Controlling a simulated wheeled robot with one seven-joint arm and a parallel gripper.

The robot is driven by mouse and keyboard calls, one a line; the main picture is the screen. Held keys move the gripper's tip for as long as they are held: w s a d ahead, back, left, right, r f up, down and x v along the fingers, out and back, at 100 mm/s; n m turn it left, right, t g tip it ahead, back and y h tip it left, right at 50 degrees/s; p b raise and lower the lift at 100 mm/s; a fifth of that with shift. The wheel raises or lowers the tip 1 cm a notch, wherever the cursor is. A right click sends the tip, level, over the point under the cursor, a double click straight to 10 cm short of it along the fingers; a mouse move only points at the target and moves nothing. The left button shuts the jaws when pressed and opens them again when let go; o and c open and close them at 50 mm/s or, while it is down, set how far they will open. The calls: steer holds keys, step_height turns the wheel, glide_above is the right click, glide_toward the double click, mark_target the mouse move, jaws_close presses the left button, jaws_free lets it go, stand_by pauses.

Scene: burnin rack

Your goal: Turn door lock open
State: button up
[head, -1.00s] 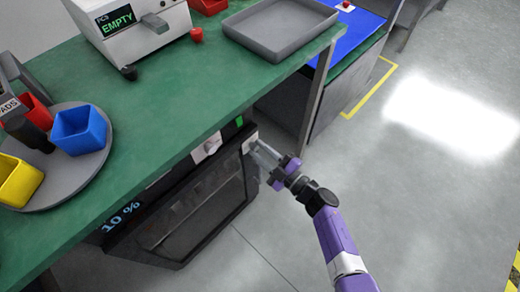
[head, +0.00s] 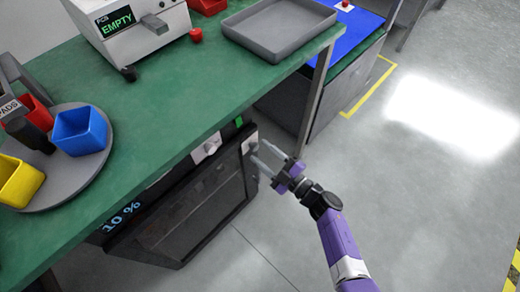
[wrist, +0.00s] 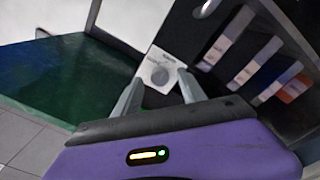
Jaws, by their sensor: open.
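The door lock is a round grey knob on a white plate (wrist: 158,74) at the door's upper corner. The plate also shows in the head view (head: 249,142). My gripper (head: 261,153) is open and empty, just right of the lock. In the wrist view its two fingers (wrist: 160,86) point at the lock, one on either side of it in the picture. They appear a little short of the plate. I cannot tell which way the knob is turned.
The green bench top (head: 190,100) overhangs the cabinet. A bench leg (head: 316,95) stands just beyond the gripper. A white switch panel (head: 206,149) and a "10 %" display (head: 122,217) are on the cabinet. The floor (head: 420,200) at right is clear.

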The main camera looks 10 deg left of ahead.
steer(key=p+v, duration=0.1)
steer(key=v, duration=0.5)
steer(key=shift+d, duration=0.1)
stand_by(0.4)
